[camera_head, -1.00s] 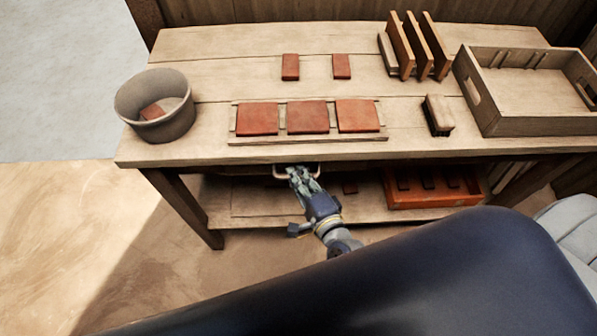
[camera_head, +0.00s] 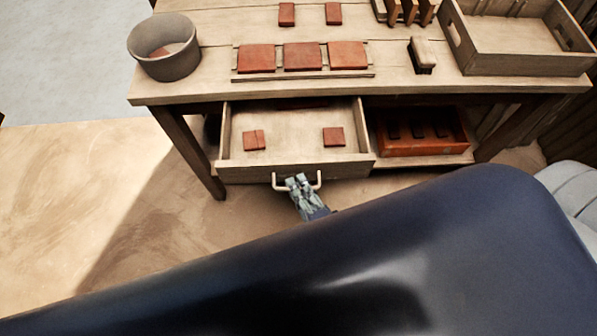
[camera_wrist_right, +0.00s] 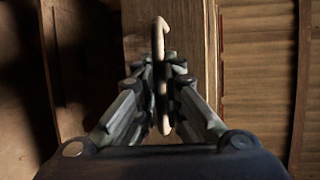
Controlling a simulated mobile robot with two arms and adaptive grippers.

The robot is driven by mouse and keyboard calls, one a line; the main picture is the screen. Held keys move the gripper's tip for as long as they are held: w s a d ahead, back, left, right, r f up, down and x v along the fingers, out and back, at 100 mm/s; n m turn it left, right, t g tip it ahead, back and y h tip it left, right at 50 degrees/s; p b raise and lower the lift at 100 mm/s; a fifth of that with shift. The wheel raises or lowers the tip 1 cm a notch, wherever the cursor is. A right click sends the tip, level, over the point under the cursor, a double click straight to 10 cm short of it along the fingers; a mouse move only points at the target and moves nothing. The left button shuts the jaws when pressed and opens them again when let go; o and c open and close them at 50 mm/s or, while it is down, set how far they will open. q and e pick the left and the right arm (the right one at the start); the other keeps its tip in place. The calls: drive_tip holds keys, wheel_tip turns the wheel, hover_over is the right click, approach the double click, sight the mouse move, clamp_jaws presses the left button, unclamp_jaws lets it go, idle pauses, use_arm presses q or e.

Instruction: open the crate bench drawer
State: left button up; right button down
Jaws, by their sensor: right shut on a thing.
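The crate bench drawer (camera_head: 345,163) stands pulled well out from under the wooden bench top (camera_head: 200,92) in the head view. Red tiles (camera_head: 333,137) lie on its floor, at the left and at the right. Its pale bar handle (camera_head: 318,182) is on the front panel. My right gripper (camera_head: 296,182) is shut on the handle, near its middle. The right wrist view shows the handle (camera_wrist_right: 161,40) between the two fingers (camera_wrist_right: 163,95), with the wooden drawer front behind. My left gripper is not in view.
On the bench are a grey bucket (camera_head: 163,62), a rack with three red tiles (camera_head: 304,57), a stamp-like block (camera_head: 423,55) and a wooden crate (camera_head: 520,66). An orange-red box (camera_head: 425,149) sits on the lower shelf. Floor is clear at left.

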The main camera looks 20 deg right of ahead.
drive_tip(key=shift+s+a, duration=0.2)
drive_tip(key=shift+s, duration=0.35)
drive_tip(key=shift+s+a, duration=0.15)
drive_tip(key=shift+s, duration=0.4)
drive_tip(key=c, duration=2.2)
unclamp_jaws()
drive_tip(key=shift+o, duration=1)
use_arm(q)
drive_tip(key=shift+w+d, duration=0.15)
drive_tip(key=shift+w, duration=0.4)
use_arm(e)
drive_tip(key=v, duration=1.2)
drive_tip(key=shift+f, duration=0.1)
